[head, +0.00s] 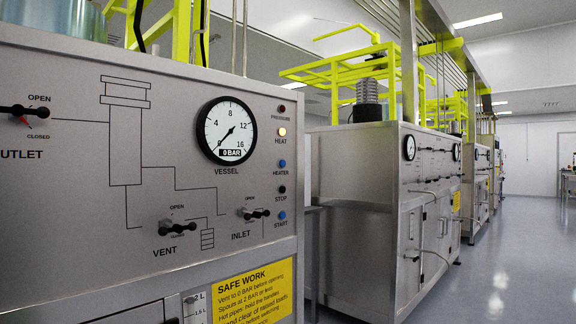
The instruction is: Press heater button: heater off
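The blue heater button (282,164) sits in the column near the right edge of the steel control panel (60,200), with its HEATER label below it. Above it, the heat lamp (282,132) shows pale yellow and looks lit. My gripper is not in view, and nothing touches or covers the button.
The dark red pressure lamp (282,108), black stop button (282,189) and blue start button (282,215) share the column. The vessel gauge (227,130) reads 0 BAR. Vent (178,226) and inlet (253,213) handles stick out. Open floor (480,285) lies right.

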